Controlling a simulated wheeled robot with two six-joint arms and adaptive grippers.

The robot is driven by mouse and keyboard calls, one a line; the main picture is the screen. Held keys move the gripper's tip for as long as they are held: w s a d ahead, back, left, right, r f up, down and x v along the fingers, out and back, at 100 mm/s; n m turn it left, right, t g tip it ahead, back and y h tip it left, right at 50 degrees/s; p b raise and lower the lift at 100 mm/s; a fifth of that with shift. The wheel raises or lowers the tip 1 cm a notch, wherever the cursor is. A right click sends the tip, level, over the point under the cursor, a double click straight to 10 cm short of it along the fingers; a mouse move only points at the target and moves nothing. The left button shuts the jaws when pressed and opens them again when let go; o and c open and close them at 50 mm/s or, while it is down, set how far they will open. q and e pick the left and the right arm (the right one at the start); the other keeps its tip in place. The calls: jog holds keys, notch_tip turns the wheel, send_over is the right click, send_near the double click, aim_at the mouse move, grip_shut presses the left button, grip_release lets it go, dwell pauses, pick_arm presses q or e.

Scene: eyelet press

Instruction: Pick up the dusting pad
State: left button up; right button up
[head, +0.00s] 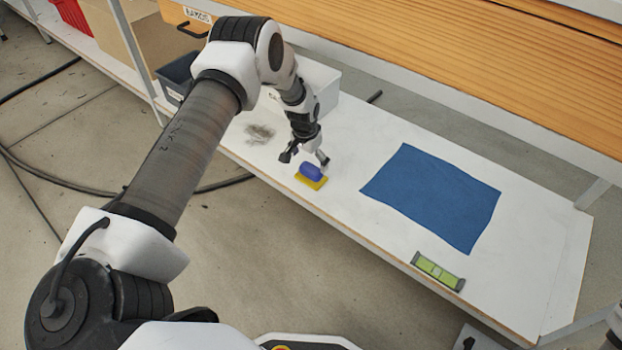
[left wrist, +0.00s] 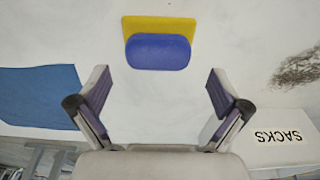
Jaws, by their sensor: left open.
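The dusting pad (head: 311,175) has a blue grip on a yellow base and lies on the white shelf near its front edge. In the left wrist view the dusting pad (left wrist: 158,48) lies ahead of the fingers, near the top of the picture. My left gripper (head: 305,157) is just above and behind the pad, pointing down, apart from it. In the left wrist view my left gripper (left wrist: 157,92) is open, with nothing between its fingers.
A blue cloth (head: 433,197) lies right of the pad on the white shelf (head: 365,230). A green level (head: 438,271) lies near the front edge. A dark dusty smudge (head: 259,133) is left of my gripper. A white box (left wrist: 288,139) marked SACKS stands behind. A wooden top overhangs the shelf.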

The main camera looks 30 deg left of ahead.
aim_at(311, 167)
pick_arm(q)
jog(key=f, duration=0.1)
jog(key=f+b, duration=0.1)
jog(key=f, duration=0.2)
jog(key=shift+w+d+b, duration=0.15)
jog(key=shift+w+b, duration=0.1)
jog(key=shift+b, duration=0.1)
jog(key=shift+r, duration=0.15)
jog(key=shift+c, duration=0.4)
jog(key=c, duration=1.1)
notch_tip(311, 167, up, 4)
jog(key=p, duration=0.3)
jog(key=s+p, duration=0.5)
jog(key=s+a+p, duration=0.1)
jog(key=s+p, duration=0.4)
jog(key=s+r+p, duration=0.1)
jog(key=s+p, duration=0.4)
jog(key=s, duration=0.1)
jog(key=shift+a, duration=0.15)
pick_arm(e)
notch_tip(311, 167, up, 15)
jog(key=shift+r, duration=0.15)
pick_arm(q)
jog(key=shift+s+f, duration=0.1)
pick_arm(e)
jog(key=shift+s, duration=0.1)
